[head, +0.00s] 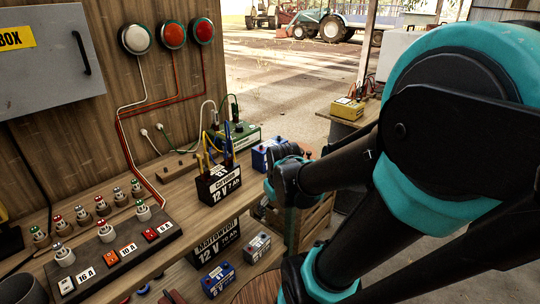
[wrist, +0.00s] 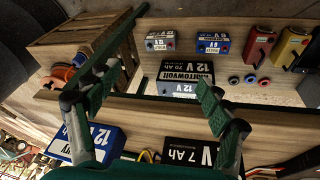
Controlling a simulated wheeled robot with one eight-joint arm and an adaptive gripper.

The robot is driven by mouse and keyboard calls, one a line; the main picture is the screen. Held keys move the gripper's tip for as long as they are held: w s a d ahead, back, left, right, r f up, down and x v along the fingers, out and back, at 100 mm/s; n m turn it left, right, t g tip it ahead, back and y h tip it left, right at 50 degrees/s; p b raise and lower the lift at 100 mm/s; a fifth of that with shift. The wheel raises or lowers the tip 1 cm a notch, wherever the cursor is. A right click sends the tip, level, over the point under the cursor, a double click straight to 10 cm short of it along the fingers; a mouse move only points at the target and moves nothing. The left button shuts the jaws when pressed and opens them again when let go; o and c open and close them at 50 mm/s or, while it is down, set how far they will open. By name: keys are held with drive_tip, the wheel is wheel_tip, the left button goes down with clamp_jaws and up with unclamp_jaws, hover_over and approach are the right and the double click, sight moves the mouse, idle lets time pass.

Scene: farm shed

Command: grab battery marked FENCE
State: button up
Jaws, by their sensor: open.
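I cannot read the word FENCE on any battery. In the head view, a black 12 V 7 Ah battery (head: 218,185) stands on the bench, with a blue battery (head: 262,158) behind it. On the shelf below are a large black Harrowvolt 12 V battery (head: 214,246), a blue battery (head: 218,279) and a small grey battery (head: 258,247). My gripper (wrist: 158,95) is open and empty in the wrist view, its fingers apart above the bench edge. The Harrowvolt battery (wrist: 186,80) shows between and beyond them, the blue 12 V battery (wrist: 85,143) and the 7 Ah battery (wrist: 185,152) nearer.
A wooden crate (head: 312,219) stands by the bench end. A green box (head: 240,135) with leads sits at the bench back. Sockets on a dark board (head: 115,250) fill the front left. A yellow battery (head: 346,108) stands on a farther table. Red and yellow items (wrist: 260,45) lie shelf-side.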

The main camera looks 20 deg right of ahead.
drive_tip(key=w+r+n+g+h, duration=0.1)
drive_tip(key=w+r+n+h, duration=0.1)
drive_tip(key=w+r+n, duration=0.95)
drive_tip(key=n+h, duration=0.2)
drive_tip(key=n, duration=0.8)
approach(268, 145)
drive_tip(key=shift+m+g, duration=0.25)
drive_tip(key=shift+g, duration=0.05)
drive_tip(key=x, duration=0.8)
drive_tip(key=shift+w+d+r, duration=0.1)
drive_tip(key=shift+w, duration=0.25)
drive_tip(key=shift+a+x, duration=0.2)
drive_tip(key=shift+x, duration=1.45)
drive_tip(key=shift+a+x, duration=0.2)
drive_tip(key=shift+x, duration=1.4)
drive_tip(key=shift+s+f, duration=0.15)
drive_tip(key=shift+f, duration=0.05)
clamp_jaws()
